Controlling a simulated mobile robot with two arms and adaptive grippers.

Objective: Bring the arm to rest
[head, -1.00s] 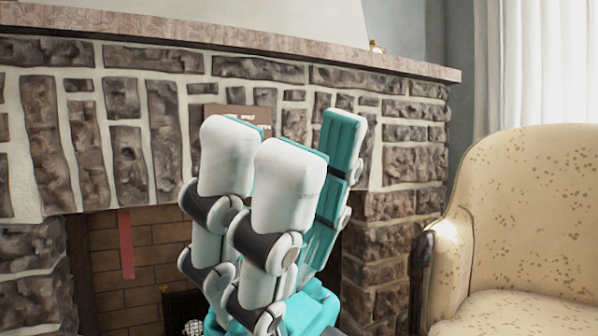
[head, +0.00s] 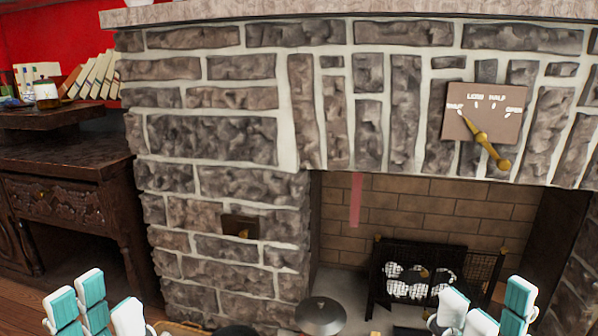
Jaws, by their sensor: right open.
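My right gripper (head: 493,306) shows at the bottom right of the head view, its white and teal fingers pointing up. Its fingers stand apart and hold nothing that I can see. My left gripper (head: 105,308) shows at the bottom left, also with its fingers apart and nothing seen between them. Only the upper parts of the fingers show; both arms are cut off by the lower edge. Both grippers appear clear of the fireplace (head: 222,190).
A brown plate (head: 515,103) with a brass lever (head: 483,138) is on the stonework. A fire grate (head: 432,255) stands in the hearth. A grey round lid-like object (head: 321,316) is at the bottom middle. A dark wooden cabinet (head: 65,160) stands at left.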

